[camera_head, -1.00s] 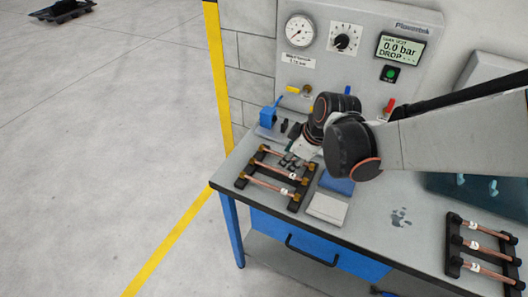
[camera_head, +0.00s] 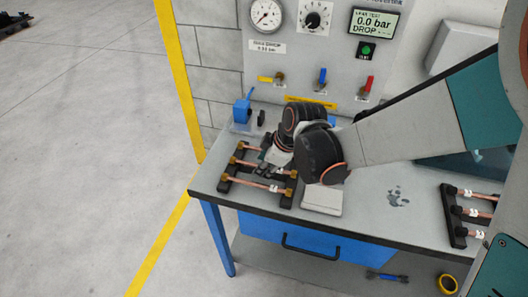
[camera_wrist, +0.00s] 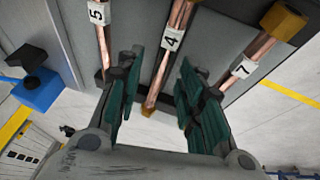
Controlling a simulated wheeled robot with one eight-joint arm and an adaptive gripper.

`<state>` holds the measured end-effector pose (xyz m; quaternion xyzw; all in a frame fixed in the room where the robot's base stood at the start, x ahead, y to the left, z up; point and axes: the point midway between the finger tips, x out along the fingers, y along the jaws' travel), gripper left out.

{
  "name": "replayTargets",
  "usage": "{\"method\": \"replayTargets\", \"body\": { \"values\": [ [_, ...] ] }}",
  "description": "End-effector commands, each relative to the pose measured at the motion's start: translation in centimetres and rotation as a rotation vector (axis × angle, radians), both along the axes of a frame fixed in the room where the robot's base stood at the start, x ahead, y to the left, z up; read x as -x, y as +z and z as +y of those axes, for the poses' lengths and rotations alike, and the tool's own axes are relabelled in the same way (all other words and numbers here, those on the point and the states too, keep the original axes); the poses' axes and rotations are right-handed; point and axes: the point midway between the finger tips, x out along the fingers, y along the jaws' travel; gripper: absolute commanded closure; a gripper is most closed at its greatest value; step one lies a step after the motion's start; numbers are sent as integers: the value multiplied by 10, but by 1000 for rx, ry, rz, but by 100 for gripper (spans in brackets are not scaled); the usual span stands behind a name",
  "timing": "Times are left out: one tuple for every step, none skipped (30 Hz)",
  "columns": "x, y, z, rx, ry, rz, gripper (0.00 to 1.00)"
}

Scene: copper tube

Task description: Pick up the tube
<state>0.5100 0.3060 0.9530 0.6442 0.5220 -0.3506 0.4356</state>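Copper tubes lie side by side across a black rack (camera_head: 226,183) at the left of the bench. In the wrist view their white tags read 5 (camera_wrist: 97,13), 4 (camera_wrist: 171,40) and what looks like 7 (camera_wrist: 244,68). My gripper (camera_wrist: 158,78) is open, with the middle tube (camera_wrist: 160,74), tagged 4, passing between its green-padded fingers; gaps show on both sides of the tube. In the head view my gripper (camera_head: 268,161) is low over the rack, and my wrist partly hides the far tubes. The near tube (camera_head: 252,186) shows clearly.
A second rack with tubes (camera_head: 462,214) stands at the right of the bench. A white block (camera_head: 322,200) lies right of the left rack. A blue fixture (camera_head: 242,108) and the gauge panel (camera_head: 310,60) are behind. Dark marks (camera_head: 397,196) lie on open bench top.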

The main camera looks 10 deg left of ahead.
Motion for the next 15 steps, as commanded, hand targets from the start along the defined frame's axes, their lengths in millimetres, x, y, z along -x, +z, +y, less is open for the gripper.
{"method": "replayTargets", "body": {
  "values": [
    [0,1,0,0,0,0,65],
    [0,1,0,0,0,0,65],
    [0,1,0,0,0,0,72],
    [0,1,0,0,-1,0,79],
    [0,1,0,0,-1,0,86],
    [0,1,0,0,-1,0,95],
    [0,1,0,0,-1,0,100],
    [0,1,0,0,-1,0,100],
    [0,1,0,0,-1,0,100],
    [0,1,0,0,-1,0,100],
    [0,1,0,0,-1,0,100],
    [0,1,0,0,-1,0,100],
    [0,1,0,0,-1,0,100],
    [0,1,0,0,-1,0,100],
    [0,1,0,0,-1,0,100]
  ]
}}
